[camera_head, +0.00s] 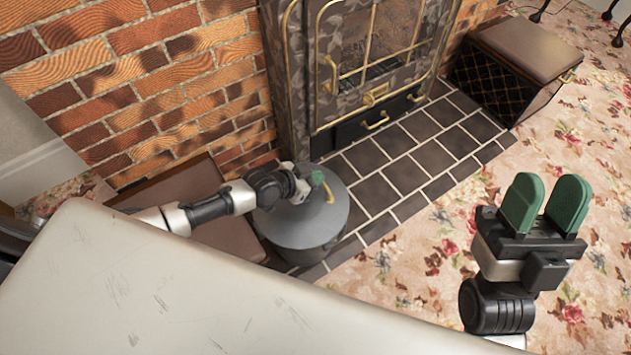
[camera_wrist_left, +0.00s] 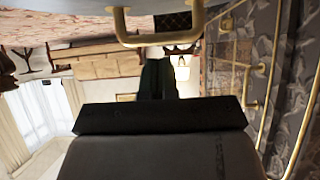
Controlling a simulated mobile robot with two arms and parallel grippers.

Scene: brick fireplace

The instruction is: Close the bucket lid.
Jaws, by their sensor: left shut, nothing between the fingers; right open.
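The grey round bucket (camera_head: 307,252) stands on the dark tiles in front of the fireplace. Its grey lid (camera_head: 318,222) lies over the top and looks about flat; I cannot tell whether a small gap is left. The lid has a brass handle (camera_head: 329,193), which also seems to show at the top of the left wrist view (camera_wrist_left: 155,39). My left gripper (camera_head: 316,178) is shut and empty, just above the lid beside the handle. Its closed fingers show in the left wrist view (camera_wrist_left: 158,78). My right gripper (camera_head: 546,198) is open and empty over the carpet, far right of the bucket.
The fireplace (camera_head: 300,85) with brass trim stands right behind the bucket. A brown padded box (camera_head: 520,50) is at the back right, and another brown box (camera_head: 225,227) is left of the bucket. The flowered carpet (camera_head: 420,265) is clear between bucket and right gripper.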

